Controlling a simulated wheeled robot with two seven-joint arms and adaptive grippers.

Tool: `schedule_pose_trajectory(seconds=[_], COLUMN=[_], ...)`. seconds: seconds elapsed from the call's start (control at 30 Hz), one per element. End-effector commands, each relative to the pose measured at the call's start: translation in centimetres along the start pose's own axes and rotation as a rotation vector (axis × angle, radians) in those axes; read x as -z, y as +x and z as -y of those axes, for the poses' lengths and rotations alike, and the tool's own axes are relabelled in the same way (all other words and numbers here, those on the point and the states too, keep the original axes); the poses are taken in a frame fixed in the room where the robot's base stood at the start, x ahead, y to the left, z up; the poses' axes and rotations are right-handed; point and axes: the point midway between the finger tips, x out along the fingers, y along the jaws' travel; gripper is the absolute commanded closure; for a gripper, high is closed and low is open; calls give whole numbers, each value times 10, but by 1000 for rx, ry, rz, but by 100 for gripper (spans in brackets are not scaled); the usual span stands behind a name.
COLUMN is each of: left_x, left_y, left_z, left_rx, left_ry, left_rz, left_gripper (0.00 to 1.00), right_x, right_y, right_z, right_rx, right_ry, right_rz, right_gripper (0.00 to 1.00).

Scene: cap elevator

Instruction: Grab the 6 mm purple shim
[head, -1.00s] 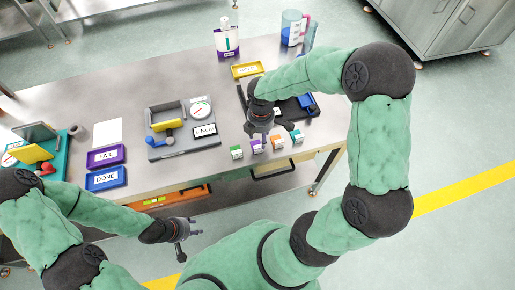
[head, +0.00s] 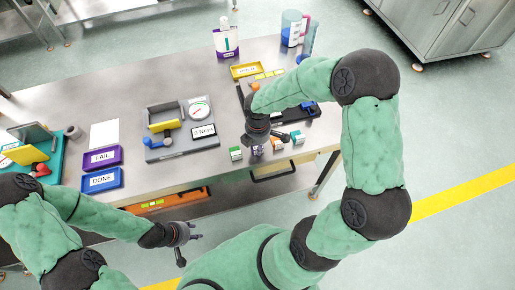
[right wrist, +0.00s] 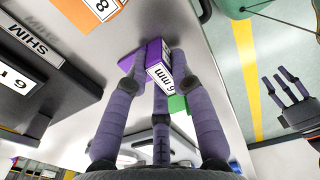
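The purple 6 mm shim (right wrist: 158,62) is a small block with a white "6 mm" label. In the right wrist view it stands between the fingertips of my right gripper (right wrist: 160,68). The fingers are around it, and I cannot make out firm contact. In the head view my right gripper (head: 264,142) is low over the table's front edge, spread and partly covering the purple shim (head: 257,151). My left gripper (head: 188,240) is open and empty, off the table's front edge; it also shows in the right wrist view (right wrist: 292,88).
A green shim (head: 236,153) stands left of the purple one. Orange (head: 275,143) and teal (head: 298,137) shims stand to its right. A dark tray (head: 305,110) and a yellow bin (head: 246,70) lie behind. The grey gauge fixture (head: 180,150) is to the left.

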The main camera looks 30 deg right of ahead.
Motion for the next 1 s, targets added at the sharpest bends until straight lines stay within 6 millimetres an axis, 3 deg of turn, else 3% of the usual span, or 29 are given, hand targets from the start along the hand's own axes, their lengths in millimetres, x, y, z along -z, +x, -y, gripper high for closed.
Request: schedule_pose_trajectory(seconds=[0.37, 0.57, 0.73, 1.0], left_x=[0, 0, 0, -1], left_y=[0, -4, -12, -33], left_z=[0, -2, -4, -12], left_rx=[0, 0, 0, 0], left_ry=[0, 0, 0, 0], left_rz=[0, 0, 0, 0], left_gripper=[60, 60, 60, 60], right_x=[0, 0, 0, -27], right_y=[-1, -12, -34, -86], right_z=[0, 0, 0, 33], right_rx=[0, -2, -2, -3], right_ry=[0, 0, 0, 5], right_rz=[0, 0, 0, 0], right_gripper=[100, 100, 100, 100])
